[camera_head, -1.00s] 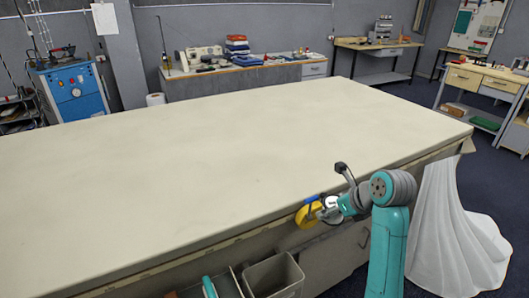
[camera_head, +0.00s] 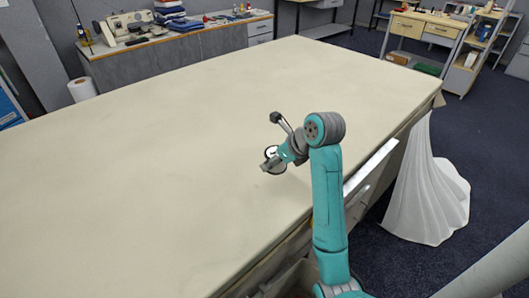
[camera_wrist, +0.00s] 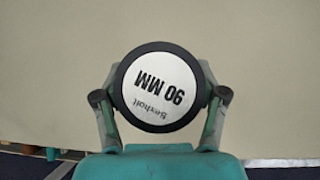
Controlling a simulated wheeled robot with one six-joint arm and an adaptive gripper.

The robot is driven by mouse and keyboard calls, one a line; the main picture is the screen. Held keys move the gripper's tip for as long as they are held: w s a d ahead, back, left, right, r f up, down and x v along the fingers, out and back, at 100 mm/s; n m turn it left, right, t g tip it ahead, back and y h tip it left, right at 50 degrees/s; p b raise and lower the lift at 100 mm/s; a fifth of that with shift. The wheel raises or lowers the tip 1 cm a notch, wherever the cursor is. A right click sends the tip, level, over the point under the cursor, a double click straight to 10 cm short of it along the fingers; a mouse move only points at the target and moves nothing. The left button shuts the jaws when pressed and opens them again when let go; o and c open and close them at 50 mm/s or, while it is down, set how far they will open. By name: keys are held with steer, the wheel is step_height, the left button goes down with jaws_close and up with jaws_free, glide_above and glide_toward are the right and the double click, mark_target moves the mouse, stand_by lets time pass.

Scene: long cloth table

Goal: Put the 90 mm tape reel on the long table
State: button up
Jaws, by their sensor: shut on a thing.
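In the head view the reel (camera_head: 271,153) shows small at the end of my arm, partly covered by my gripper (camera_head: 272,163). Both are over the near right part of the long table (camera_head: 150,170), a pale cloth surface. I cannot tell how high the reel is above it.
The tabletop around my gripper is bare and wide. Its right edge runs beside my arm, with a white draped cloth (camera_head: 428,185) hanging past it. A back bench (camera_head: 165,55) holds a sewing machine (camera_head: 130,25) and folded fabrics.

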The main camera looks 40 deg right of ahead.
mark_target(269, 179)
steer(key=shift+f, duration=3.35)
steer(key=shift+f, duration=0.35)
steer(key=o, duration=1.4)
steer(key=shift+o, duration=0.2)
steer(key=v, duration=0.7)
steer(key=shift+s+r, duration=0.15)
steer(key=shift+r, duration=0.05)
steer(key=shift+s, duration=0.1)
